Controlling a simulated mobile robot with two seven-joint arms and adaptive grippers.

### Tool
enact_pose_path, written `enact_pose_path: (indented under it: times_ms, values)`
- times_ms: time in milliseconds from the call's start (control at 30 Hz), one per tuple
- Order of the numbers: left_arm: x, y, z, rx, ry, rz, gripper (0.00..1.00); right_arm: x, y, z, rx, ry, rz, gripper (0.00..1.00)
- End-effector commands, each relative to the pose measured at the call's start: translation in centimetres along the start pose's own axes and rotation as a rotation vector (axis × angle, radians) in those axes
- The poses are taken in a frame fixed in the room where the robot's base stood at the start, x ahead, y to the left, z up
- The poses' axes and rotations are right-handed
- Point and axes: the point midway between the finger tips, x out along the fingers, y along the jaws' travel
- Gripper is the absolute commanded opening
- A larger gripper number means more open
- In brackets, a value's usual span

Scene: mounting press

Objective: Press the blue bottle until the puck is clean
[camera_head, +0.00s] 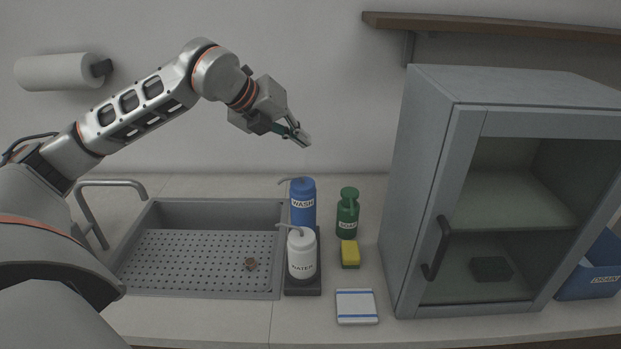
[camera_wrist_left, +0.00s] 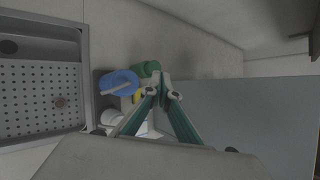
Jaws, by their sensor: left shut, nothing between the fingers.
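The blue bottle (camera_head: 303,203) is labelled WASH and stands upright behind the white bottle, its spout pointing left over the sink. It also shows from above in the left wrist view (camera_wrist_left: 118,80). The small brown puck (camera_head: 250,264) lies on the perforated sink floor, right of the middle; it also shows in the left wrist view (camera_wrist_left: 62,102). My left gripper (camera_head: 304,141) is shut and empty, in the air above the blue bottle and apart from it. Its fingertips meet in the left wrist view (camera_wrist_left: 163,92). My right gripper is not in view.
A white WATER bottle (camera_head: 301,254) stands in front of the blue one on a dark tray (camera_head: 303,291). A green soap bottle (camera_head: 347,213), yellow sponge (camera_head: 350,254) and striped cloth (camera_head: 356,307) are to the right. A grey cabinet (camera_head: 428,180) stands further right. The sink (camera_head: 215,213) is left.

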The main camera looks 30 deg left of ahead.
Motion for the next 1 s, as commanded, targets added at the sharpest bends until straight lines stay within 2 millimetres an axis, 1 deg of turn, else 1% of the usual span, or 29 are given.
enact_pose_path:
  times_ms: [133, 567, 767, 900, 1000]
  values:
    - [-0.4, 0.3, 0.6, -0.004, -0.018, 0.013, 0.0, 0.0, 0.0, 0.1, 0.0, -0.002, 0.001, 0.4]
    - [-0.1, 0.5, 0.4, -0.004, -0.016, 0.012, 0.0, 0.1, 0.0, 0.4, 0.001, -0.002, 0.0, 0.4]
    - [0.9, 1.3, -0.4, -0.005, -0.015, 0.013, 0.0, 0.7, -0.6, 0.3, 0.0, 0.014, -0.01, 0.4]
    - [2.2, 2.2, -1.3, -0.005, -0.014, 0.014, 0.0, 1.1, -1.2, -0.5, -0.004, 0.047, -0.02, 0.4]
    - [3.1, 2.9, -2.0, -0.005, -0.014, 0.014, 0.0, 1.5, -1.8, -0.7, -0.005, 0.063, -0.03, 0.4]
